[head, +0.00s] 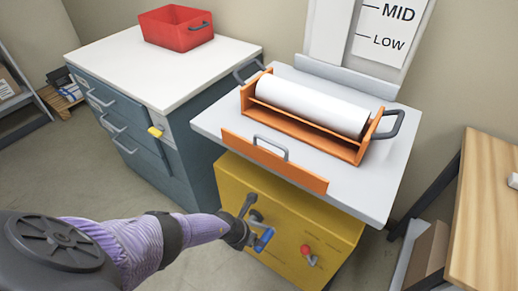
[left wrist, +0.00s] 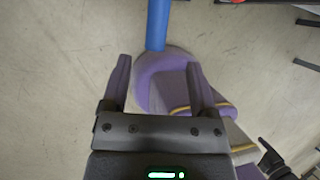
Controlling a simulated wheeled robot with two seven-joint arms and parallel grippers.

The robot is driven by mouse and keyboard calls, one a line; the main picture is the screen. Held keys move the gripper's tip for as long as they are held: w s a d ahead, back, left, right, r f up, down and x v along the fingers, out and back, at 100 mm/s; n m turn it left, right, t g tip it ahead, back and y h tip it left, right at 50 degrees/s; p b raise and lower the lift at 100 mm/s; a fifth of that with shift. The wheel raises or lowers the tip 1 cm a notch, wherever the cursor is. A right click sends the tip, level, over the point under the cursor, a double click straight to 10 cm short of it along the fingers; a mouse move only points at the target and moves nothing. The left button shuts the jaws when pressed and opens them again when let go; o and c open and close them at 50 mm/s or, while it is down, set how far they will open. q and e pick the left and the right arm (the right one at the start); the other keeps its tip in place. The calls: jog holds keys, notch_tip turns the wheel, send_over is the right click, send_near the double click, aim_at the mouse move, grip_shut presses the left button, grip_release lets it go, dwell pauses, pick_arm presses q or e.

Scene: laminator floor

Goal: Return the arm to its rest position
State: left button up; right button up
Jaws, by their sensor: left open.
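My left arm reaches in from the left in the head view. Its dark gripper (head: 253,224) is at the front of a yellow cabinet, close to a blue handle (head: 264,240). In the left wrist view the two fingers of the gripper (left wrist: 159,62) stand wide apart. A blue bar (left wrist: 157,24) shows between and beyond the fingertips, with visible space to each finger. My right gripper is not in view.
The yellow cabinet (head: 290,215) has a red knob (head: 306,249). Above it a pale table (head: 215,118) bears an orange cradle (head: 285,125) with a white roll (head: 312,103). A drawer unit (head: 128,65) with a red bin (head: 176,27) stands left; a wooden bench (head: 485,200) stands right.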

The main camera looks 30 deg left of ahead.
pick_arm(q)
jog(key=s+d+f+n+g, duration=0.1)
jog(key=s+f+n, duration=0.2)
jog(key=s+n, duration=0.7)
jog(key=s+d+f+n+g+y, duration=0.1)
jog(key=s+f+n, duration=0.1)
jog(key=s+n, duration=0.9)
jog(key=s+d+f+n+g+y, duration=0.1)
jog(key=s+d+f+n+g, duration=0.1)
jog(key=s+n, duration=0.8)
jog(key=shift+s+f+n, duration=0.4)
jog(key=shift+f+n, duration=0.45)
jog(key=shift+n, duration=0.35)
